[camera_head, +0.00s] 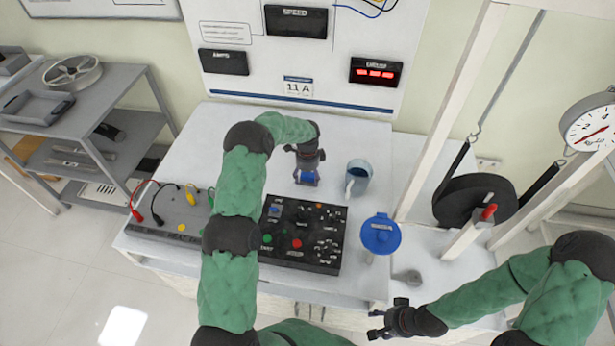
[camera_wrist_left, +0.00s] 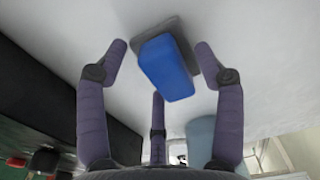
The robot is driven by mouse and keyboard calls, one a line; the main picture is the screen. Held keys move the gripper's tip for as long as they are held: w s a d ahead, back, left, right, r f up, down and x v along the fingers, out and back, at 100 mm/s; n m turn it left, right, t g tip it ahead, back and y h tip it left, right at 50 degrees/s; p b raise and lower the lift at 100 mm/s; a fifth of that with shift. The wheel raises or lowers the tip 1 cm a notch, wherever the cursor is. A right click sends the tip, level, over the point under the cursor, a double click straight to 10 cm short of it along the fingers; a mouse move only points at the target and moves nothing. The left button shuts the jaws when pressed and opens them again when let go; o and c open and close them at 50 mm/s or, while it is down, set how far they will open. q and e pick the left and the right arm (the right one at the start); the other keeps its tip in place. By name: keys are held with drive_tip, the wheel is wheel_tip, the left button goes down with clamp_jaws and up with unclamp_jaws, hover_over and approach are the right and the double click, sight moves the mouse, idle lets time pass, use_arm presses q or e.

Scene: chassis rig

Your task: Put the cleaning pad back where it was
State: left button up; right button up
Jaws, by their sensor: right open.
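The cleaning pad appears as a blue block (camera_wrist_left: 165,68) on a grey base, on the white surface in the left wrist view. Its blue part (camera_head: 306,177) also shows in the head view, on the white table beyond the black control panel. My left gripper (camera_head: 305,168) is over it from above. In the left wrist view the fingers of my left gripper (camera_wrist_left: 160,52) are spread, with visible gaps on both sides of the pad. My right gripper (camera_head: 376,324) is open and empty near the table's front right corner.
A blue-grey mug (camera_head: 360,176) stands just right of the pad. A blue-lidded container (camera_head: 380,236) is right of the control panel (camera_head: 302,236). Test leads and a grey box (camera_head: 170,217) lie left. A weight rig (camera_head: 470,205) stands right. The table's back left is clear.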

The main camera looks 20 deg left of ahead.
sight(307, 176)
use_arm(q)
drive_tip(key=shift+r, duration=0.2)
wheel_tip(307, 176, up, 12)
drive_tip(key=p, duration=0.2)
idle(0.3)
idle(0.4)
